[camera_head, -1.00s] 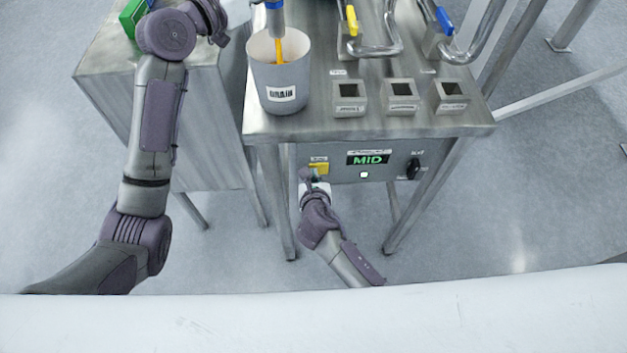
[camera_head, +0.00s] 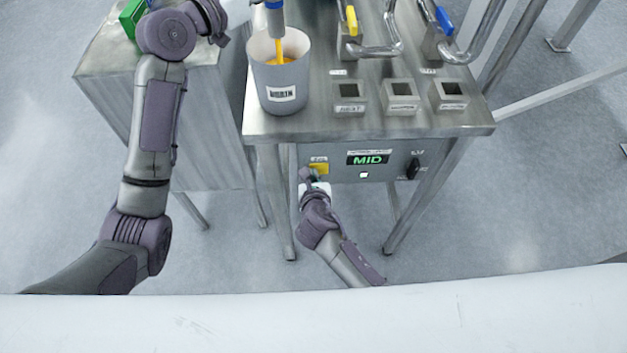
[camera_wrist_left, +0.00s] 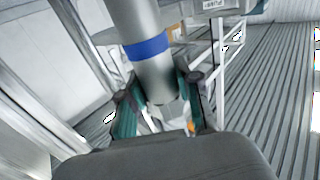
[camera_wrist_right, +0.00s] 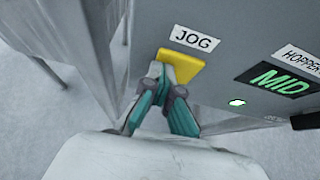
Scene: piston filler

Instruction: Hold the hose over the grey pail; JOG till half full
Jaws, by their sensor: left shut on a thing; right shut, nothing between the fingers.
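The grey pail (camera_head: 281,88) stands upright at the left front corner of the steel table, label facing forward. The hose (camera_head: 275,18) ends above its mouth, and an orange stream (camera_head: 279,48) falls inside. Some orange shows low in the pail; the exact level is hard to tell. My right gripper (camera_wrist_right: 163,76) is shut and empty, fingertips against the yellow JOG button (camera_wrist_right: 185,66), which also shows in the head view (camera_head: 319,168).
The control panel shows a green MID display (camera_head: 367,160), a lit white lamp (camera_head: 364,175) and a black knob (camera_head: 414,168). Several square metal sockets (camera_head: 400,97) line the tabletop right of the pail. Yellow (camera_head: 351,20) and blue (camera_head: 444,20) valve handles stand behind them.

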